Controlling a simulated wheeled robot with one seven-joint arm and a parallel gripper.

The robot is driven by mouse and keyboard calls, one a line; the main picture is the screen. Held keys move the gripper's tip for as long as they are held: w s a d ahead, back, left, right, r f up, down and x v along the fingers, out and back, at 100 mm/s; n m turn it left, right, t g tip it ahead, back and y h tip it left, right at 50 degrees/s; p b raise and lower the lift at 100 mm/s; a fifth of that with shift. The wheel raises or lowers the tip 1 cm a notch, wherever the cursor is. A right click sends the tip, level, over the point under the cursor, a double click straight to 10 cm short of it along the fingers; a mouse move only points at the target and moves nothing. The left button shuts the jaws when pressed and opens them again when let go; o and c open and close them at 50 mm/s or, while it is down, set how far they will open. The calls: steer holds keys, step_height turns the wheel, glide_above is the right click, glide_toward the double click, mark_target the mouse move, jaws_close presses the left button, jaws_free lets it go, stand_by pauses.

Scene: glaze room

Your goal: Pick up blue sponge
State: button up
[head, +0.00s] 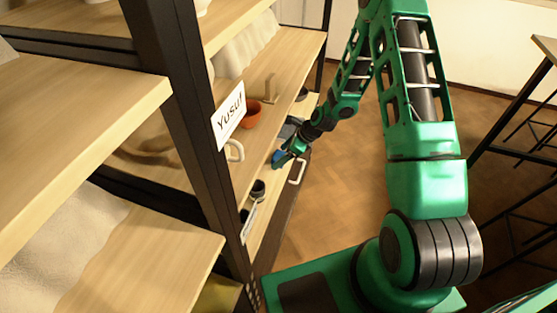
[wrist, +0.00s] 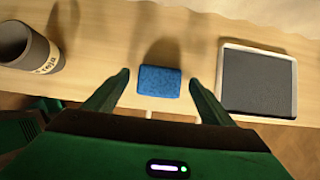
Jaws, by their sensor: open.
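The blue sponge (wrist: 160,81) is a small rectangular block lying flat on the wooden shelf (wrist: 190,50). In the wrist view it sits between the two fingertips of my gripper (wrist: 159,76), with a gap on each side. My gripper is open and empty. In the head view my green gripper (head: 290,150) reaches to the shelf's front edge, and a bit of the blue sponge (head: 278,157) shows beside it, mostly hidden by the gripper.
In the wrist view a grey cup (wrist: 25,45) stands left of the sponge, and a white-rimmed tray with a dark inside (wrist: 257,82) lies to the right. The head view shows an orange bowl (head: 251,115), a "Yusuf" label (head: 229,116) and a dark shelf post (head: 178,110).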

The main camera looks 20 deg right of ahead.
mark_target(277, 155)
steer(key=c, duration=1.1)
steer(key=shift+c, duration=0.2)
steer(key=shift+r, duration=0.1)
steer(key=shift+r, duration=0.45)
steer(key=v, duration=0.2)
steer(key=shift+r, duration=0.45)
steer(key=s+d, duration=1)
steer(key=d, duration=0.3)
steer(key=shift+d, duration=0.3)
